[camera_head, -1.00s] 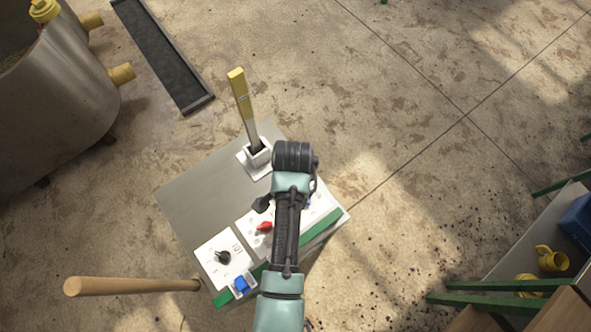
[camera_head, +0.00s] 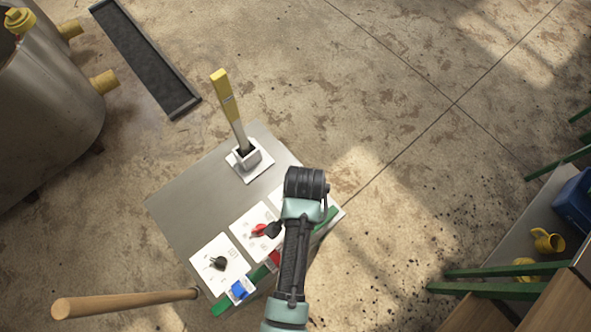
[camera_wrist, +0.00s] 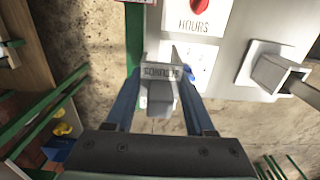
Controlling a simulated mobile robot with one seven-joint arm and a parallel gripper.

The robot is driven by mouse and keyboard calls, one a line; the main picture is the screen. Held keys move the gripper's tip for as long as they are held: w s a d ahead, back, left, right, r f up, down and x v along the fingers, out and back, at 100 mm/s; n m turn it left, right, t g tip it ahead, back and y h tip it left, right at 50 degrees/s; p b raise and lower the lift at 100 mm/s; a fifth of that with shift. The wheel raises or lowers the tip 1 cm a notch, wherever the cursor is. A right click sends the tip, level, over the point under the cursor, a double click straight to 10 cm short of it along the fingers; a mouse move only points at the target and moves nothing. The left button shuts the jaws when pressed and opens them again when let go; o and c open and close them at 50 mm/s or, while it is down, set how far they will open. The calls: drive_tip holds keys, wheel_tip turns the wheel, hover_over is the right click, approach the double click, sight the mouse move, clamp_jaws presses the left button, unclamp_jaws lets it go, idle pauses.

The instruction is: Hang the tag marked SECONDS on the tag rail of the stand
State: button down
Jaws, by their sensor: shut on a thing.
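My gripper (camera_wrist: 160,82) is shut on a grey tag (camera_wrist: 158,72) whose lettering, seen upside down, appears to read SECONDS. The tag is between the fingertips in the wrist view. The stand (camera_head: 185,200) has a grey top with a green rail-like bar (camera_head: 222,309) along its near edge. That bar (camera_wrist: 133,35) also shows just beyond the tag in the wrist view. I cannot tell whether tag and bar touch. In the head view, my arm hides the gripper and tag.
The stand carries white plates with a black knob (camera_head: 218,264) and a red knob (camera_head: 259,230); one plate reads HOURS. A wooden handle (camera_head: 120,304) lies at lower left. A green-framed bench (camera_head: 500,270) is at right.

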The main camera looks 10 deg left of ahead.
drive_tip(key=shift+s+d, duration=0.5)
drive_tip(key=shift+d, duration=0.2)
drive_tip(key=shift+s+d, duration=0.5)
drive_tip(key=shift+d, duration=0.2)
drive_tip(key=shift+s+d+f+b, duration=0.1)
drive_tip(key=shift+d+f+b, duration=0.05)
drive_tip(key=shift+f+b, duration=1)
drive_tip(key=shift+f, duration=0.8)
drive_tip(key=shift+c, duration=0.9)
unclamp_jaws()
